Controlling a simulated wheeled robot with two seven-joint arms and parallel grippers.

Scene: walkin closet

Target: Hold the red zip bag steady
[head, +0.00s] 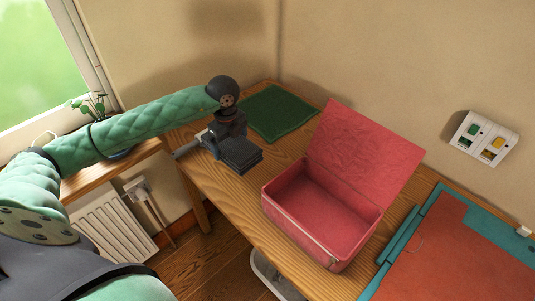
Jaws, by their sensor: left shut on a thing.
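The red zip bag (322,222) stands open on the wooden table, its box-shaped body empty inside. Its lid (365,150) is raised and leans back toward the wall. A zip line runs along the front rim. My left gripper (238,150) is over the table to the left of the bag, apart from it. It is shut on a dark grey, flat, layered thing (243,158), which I cannot identify further. The fingertips are hard to make out against it. My right gripper is not in view.
A green mat (277,112) lies at the back of the table. A teal-edged red-brown board (455,255) is at the right. A switch panel (484,138) is on the wall. A potted plant (95,105), a window and a radiator (108,232) are at the left.

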